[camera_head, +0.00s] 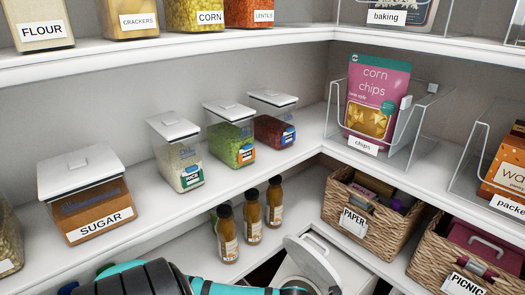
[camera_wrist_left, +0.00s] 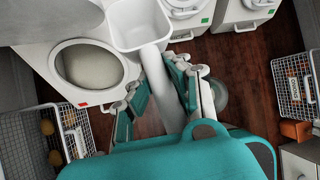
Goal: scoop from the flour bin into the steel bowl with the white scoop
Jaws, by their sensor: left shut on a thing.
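In the left wrist view my left gripper (camera_wrist_left: 166,92) is shut on the handle of the white scoop (camera_wrist_left: 139,24). The scoop's pan points away from the gripper, and its inside looks white and empty. A white bin (camera_wrist_left: 41,62) with a round opening and pale, flour-like contents (camera_wrist_left: 90,66) stands left of the scoop. The scoop's pan is beside the opening in the picture; its height above the bin is unclear. A rounded greyish thing (camera_wrist_left: 220,95) right of the fingers may be the steel bowl, partly hidden. My right gripper is out of view.
Other white bins (camera_wrist_left: 185,14) stand beyond the scoop. Wire baskets (camera_wrist_left: 296,80) stand at both sides on the wooden floor (camera_wrist_left: 240,60). In the head view, shelves hold a sugar container (camera_head: 85,190), bottles (camera_head: 252,220) and wicker baskets (camera_head: 365,220); an open lid (camera_head: 313,260) shows low.

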